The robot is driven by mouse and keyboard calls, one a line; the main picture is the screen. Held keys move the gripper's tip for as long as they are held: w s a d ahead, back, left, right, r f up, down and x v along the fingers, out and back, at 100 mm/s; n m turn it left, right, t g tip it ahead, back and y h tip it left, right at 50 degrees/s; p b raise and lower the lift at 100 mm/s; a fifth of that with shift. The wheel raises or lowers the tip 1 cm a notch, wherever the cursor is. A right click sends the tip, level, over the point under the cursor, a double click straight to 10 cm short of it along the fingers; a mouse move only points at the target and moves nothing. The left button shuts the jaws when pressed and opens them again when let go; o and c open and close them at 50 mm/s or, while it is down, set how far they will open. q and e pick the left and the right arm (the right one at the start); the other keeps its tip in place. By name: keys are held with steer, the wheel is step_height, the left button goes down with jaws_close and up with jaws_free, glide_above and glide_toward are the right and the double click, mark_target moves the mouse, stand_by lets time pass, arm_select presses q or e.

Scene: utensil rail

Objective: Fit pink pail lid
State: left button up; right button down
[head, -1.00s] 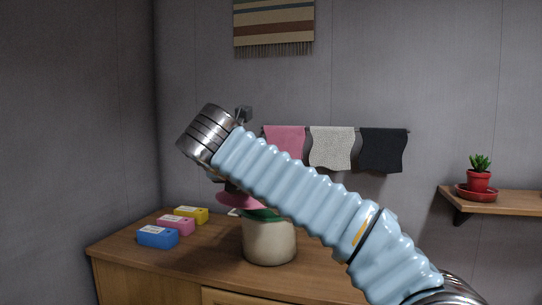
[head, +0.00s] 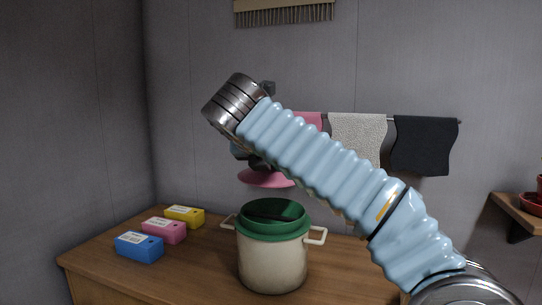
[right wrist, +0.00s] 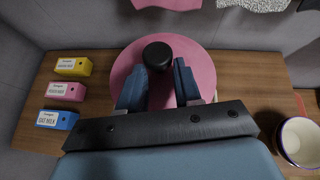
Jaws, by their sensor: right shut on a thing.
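The pink lid (head: 266,179) is a flat disc held in the air above the pail, in the head view. In the right wrist view the pink lid (right wrist: 203,66) fills the upper middle, with a black knob (right wrist: 158,54) on top. My right gripper (right wrist: 163,68) is shut on this knob; in the head view my right arm mostly hides it. The cream pail (head: 270,265) stands upright on the counter, with a green rim, an open dark top and side handles. The lid and pail are apart. My left gripper is not in view.
Blue (head: 139,247), pink (head: 163,230) and yellow (head: 185,216) boxes stand on the wooden counter (head: 200,270), left of the pail. Pink, grey (head: 357,140) and black (head: 424,147) cloths hang on the wall rail. A white bowl (right wrist: 300,140) is at lower right in the wrist view.

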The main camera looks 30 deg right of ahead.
mark_target(269, 175)
steer(key=shift+f+b, duration=0.3)
steer(key=shift+f, duration=1.7)
steer(key=shift+f+b, duration=0.4)
steer(key=shift+f, duration=0.5)
steer(key=shift+s, duration=0.2)
steer(key=shift+a+f, duration=0.1)
steer(key=shift+f, duration=0.9)
steer(key=c, duration=0.7)
jaws_free()
